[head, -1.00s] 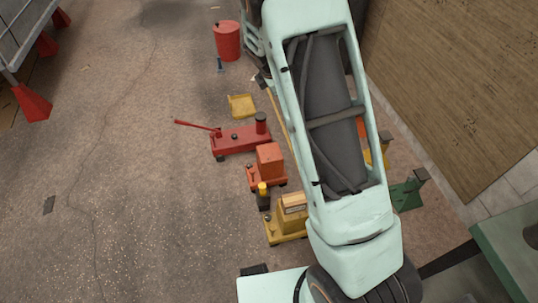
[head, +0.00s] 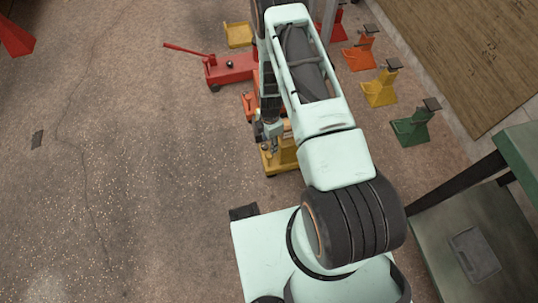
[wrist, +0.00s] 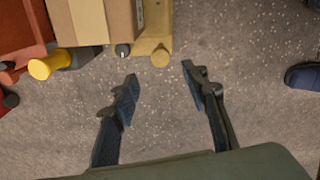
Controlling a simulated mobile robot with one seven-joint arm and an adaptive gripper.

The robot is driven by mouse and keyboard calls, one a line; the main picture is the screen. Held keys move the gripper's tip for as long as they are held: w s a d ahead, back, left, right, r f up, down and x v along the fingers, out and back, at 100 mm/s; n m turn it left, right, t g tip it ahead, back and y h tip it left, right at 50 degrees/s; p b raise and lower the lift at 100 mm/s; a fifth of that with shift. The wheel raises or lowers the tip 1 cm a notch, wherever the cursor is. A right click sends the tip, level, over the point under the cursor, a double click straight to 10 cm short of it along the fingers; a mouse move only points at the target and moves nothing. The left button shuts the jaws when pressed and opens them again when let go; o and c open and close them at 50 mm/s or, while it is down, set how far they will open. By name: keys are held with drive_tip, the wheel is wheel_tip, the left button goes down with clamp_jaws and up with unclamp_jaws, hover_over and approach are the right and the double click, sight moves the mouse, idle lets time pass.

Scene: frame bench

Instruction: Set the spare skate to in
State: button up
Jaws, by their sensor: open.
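A yellow skate (head: 284,158) stands on the floor just ahead of my base, partly hidden by my arm. In the wrist view its yellow end (wrist: 152,38) and wooden-looking block (wrist: 88,20) are at the top. An orange skate (head: 250,103) stands behind it, mostly hidden by my arm; I cannot tell which one is the spare. A yellow-capped dark piece (wrist: 47,67) shows left of the yellow skate. My gripper (wrist: 160,76) is open and empty, pointing down near the yellow skate's end. It shows small in the head view (head: 272,148).
A red floor jack (head: 232,69) and a yellow tray (head: 237,35) lie farther back. Orange (head: 361,50), yellow (head: 379,88) and green (head: 412,125) stands line the right side. A grey bench (head: 455,250) is at lower right. The left floor is mostly clear.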

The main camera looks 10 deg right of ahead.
sight(270, 154)
wheel_tip(270, 154, down, 9)
drive_tip(key=b, duration=0.2)
drive_tip(key=shift+f+b, duration=0.2)
drive_tip(key=shift+b, duration=0.15)
drive_tip(key=shift+c, duration=0.2)
clamp_jaws()
